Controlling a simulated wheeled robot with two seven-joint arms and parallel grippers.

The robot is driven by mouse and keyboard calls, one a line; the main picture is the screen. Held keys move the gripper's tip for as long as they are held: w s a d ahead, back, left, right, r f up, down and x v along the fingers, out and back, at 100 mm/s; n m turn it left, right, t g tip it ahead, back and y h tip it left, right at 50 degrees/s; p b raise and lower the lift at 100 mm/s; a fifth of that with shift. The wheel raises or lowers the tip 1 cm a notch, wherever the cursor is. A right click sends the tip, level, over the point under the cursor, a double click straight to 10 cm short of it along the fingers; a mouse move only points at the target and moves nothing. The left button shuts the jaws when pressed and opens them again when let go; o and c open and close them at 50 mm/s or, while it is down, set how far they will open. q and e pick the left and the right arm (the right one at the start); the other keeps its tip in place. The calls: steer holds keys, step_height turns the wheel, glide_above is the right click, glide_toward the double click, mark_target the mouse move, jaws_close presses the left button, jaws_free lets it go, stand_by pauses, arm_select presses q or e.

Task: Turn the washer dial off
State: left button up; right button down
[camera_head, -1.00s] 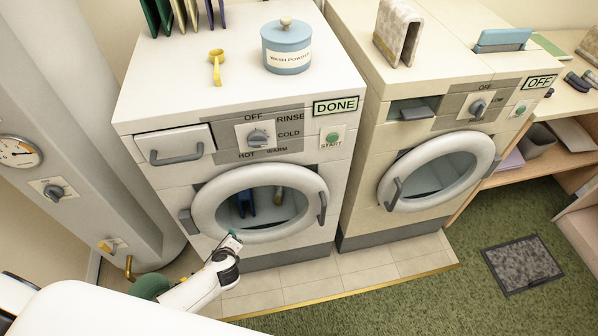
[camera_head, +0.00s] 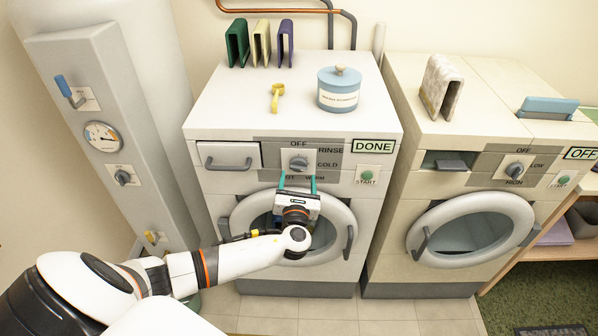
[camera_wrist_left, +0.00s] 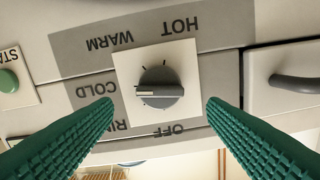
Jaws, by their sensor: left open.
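The washer dial (camera_head: 299,163) is a grey knob on a white square plate on the left machine's front. In the left wrist view the dial (camera_wrist_left: 160,88) appears upside down, and the pale mark on its grip points toward COLD. OFF is at the top of the label ring in the head view. My left gripper (camera_head: 297,181) is open, with green fingers pointing up toward the panel just below the dial. In the wrist view its fingertips (camera_wrist_left: 158,106) flank the dial with clear gaps. My right gripper is not in view.
The washer (camera_head: 228,112) shows a DONE display (camera_head: 373,146) and a green START button (camera_head: 367,175) right of the dial. A drawer handle (camera_head: 224,163) is to its left. The round door (camera_head: 340,225) is below, partly behind my arm. A second machine (camera_head: 440,196) stands right.

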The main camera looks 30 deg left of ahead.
mark_target(298, 169)
arm_select(q)
steer(key=x, duration=0.2)
steer(key=shift+w, duration=0.25)
steer(key=shift+w+a, duration=0.35)
steer(key=shift+w, duration=0.05)
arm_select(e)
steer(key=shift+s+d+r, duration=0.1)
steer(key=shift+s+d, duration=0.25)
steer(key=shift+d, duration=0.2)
arm_select(q)
steer(key=c, duration=1)
steer(key=shift+f, duration=0.1)
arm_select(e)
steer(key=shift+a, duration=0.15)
arm_select(q)
steer(key=shift+n, duration=0.3)
